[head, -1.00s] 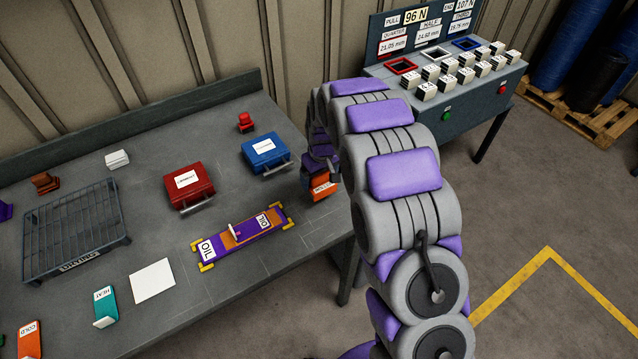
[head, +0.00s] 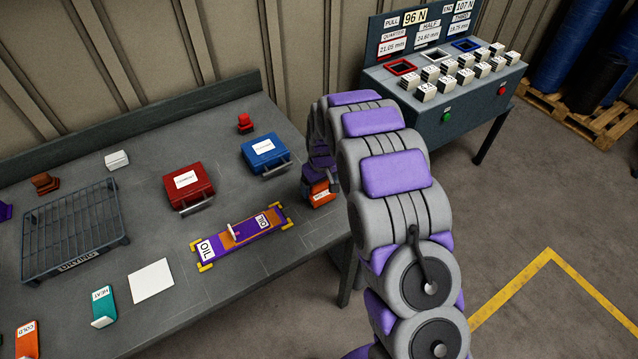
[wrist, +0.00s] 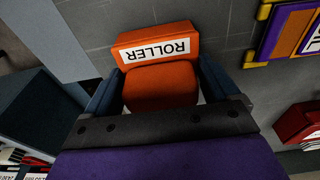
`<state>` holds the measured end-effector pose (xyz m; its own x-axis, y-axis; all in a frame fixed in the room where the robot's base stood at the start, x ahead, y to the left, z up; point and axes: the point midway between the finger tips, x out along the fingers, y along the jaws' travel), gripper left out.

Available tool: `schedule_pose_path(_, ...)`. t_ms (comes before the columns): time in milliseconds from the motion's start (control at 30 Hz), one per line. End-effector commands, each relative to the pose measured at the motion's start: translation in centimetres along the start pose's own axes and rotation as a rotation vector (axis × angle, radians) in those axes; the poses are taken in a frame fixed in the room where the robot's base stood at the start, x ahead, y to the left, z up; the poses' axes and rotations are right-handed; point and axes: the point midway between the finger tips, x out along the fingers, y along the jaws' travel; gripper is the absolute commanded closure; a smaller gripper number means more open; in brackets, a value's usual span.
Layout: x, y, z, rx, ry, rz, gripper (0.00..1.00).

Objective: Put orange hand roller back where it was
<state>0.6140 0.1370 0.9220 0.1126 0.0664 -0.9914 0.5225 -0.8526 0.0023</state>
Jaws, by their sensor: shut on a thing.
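The orange hand roller (wrist: 158,83) has a white label reading ROLLER. In the wrist view it sits between the two fingers of my gripper (wrist: 165,98), which is shut on it. In the head view the roller (head: 320,192) is at the right end of the grey workbench, low at the bench top; I cannot tell whether it touches the surface. My gripper (head: 318,178) comes down on it from above, and its fingers are mostly hidden by my arm.
Left of the roller lies a purple and orange OIL board (head: 238,236) between yellow corner marks. A blue case (head: 265,153), a red case (head: 188,186) and a wire rack (head: 75,232) stand on the bench. The bench's right edge is close to the roller.

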Motion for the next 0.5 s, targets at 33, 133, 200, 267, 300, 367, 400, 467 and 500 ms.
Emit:
schedule_pose_path(33, 0.56, -0.13, 0.41, 0.000, -0.012, -0.004, 0.60)
schedule_pose_path(133, 0.61, -0.14, 0.47, 0.000, -0.014, -0.005, 0.06)
schedule_pose_path(200, 0.57, -0.13, 0.43, 0.000, -0.013, -0.004, 0.00)
schedule_pose_path(267, 0.47, -0.15, 0.44, 0.000, -0.011, -0.004, 0.00)
schedule_pose_path(300, 0.39, -0.17, 0.45, 0.000, -0.010, -0.003, 0.00)
schedule_pose_path(367, 0.32, -0.19, 0.46, 0.000, -0.009, -0.003, 0.00)
schedule_pose_path(400, 0.28, -0.18, 0.46, 0.000, -0.008, -0.003, 0.00)
schedule_pose_path(467, 0.20, -0.15, 0.45, 0.000, -0.008, -0.003, 0.00)
schedule_pose_path(500, 0.09, -0.12, 0.43, 0.000, -0.007, -0.003, 0.00)
